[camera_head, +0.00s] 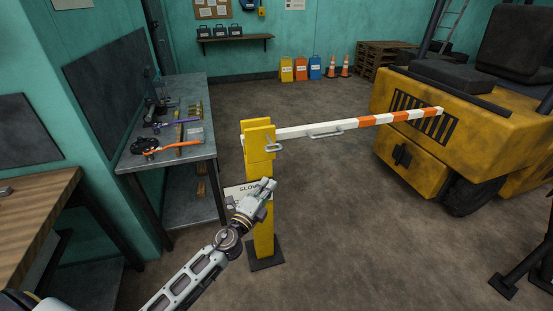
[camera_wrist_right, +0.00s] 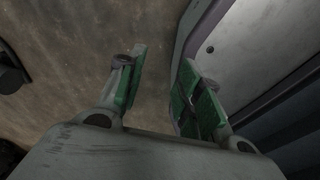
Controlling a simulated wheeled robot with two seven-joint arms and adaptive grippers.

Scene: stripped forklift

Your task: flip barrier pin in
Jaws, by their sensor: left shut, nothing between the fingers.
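My left gripper (camera_head: 267,186) is shut and empty, in front of the post below the pin. My right gripper (camera_wrist_right: 160,80) shows only in the right wrist view, open and empty above the floor.
A metal workbench (camera_head: 205,150) with tools stands left of the post, and a wooden table (camera_head: 35,215) is nearer at the left. A yellow forklift (camera_head: 480,125) stands at the right by the arm's far end. The floor between is clear.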

